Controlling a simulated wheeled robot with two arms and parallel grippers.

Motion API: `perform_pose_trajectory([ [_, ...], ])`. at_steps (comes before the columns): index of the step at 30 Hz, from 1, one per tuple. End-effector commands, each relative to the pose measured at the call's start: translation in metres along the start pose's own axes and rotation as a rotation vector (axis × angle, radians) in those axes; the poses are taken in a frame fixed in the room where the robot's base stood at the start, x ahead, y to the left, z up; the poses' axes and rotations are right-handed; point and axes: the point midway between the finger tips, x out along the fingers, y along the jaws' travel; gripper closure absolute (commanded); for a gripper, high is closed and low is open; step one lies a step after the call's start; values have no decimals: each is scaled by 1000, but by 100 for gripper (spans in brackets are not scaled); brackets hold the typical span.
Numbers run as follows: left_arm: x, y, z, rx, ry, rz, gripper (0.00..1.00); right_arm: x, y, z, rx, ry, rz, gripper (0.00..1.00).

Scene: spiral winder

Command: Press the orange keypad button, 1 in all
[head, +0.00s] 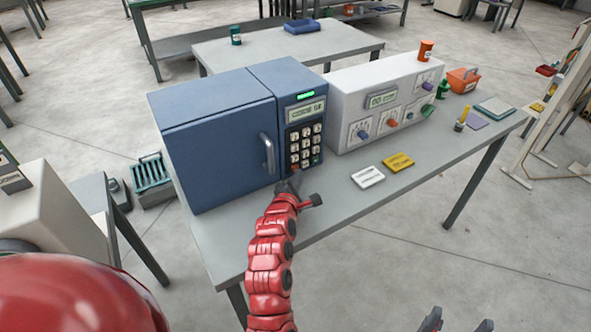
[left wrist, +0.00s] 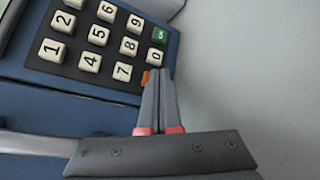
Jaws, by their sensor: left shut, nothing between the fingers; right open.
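The orange button (left wrist: 146,77) sits on the keypad (left wrist: 77,65) of the blue oven-like machine, beside the 0 key; the green key is on the other side of 0. My left gripper (left wrist: 160,73) is shut and empty, its fingertips right at the orange button and covering part of it. I cannot tell whether they touch it. In the head view the left gripper (head: 291,184) is at the lower left of the keypad (head: 305,142), and the orange button is mostly hidden. My right gripper (head: 456,324) is open at the bottom edge, away from the table.
The blue machine (head: 215,140) has a door handle (head: 267,153) left of the keypad. A white device with knobs (head: 383,103) stands to the right. A white card (head: 368,177) and a yellow card (head: 398,162) lie on the grey table (head: 335,205).

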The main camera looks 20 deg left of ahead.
Motion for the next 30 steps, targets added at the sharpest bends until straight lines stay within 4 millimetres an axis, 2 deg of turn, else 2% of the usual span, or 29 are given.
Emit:
perform_pose_trajectory([
  [30,6,4,-5,1,1,-1,100,-6,0,1,0,0,0,20],
])
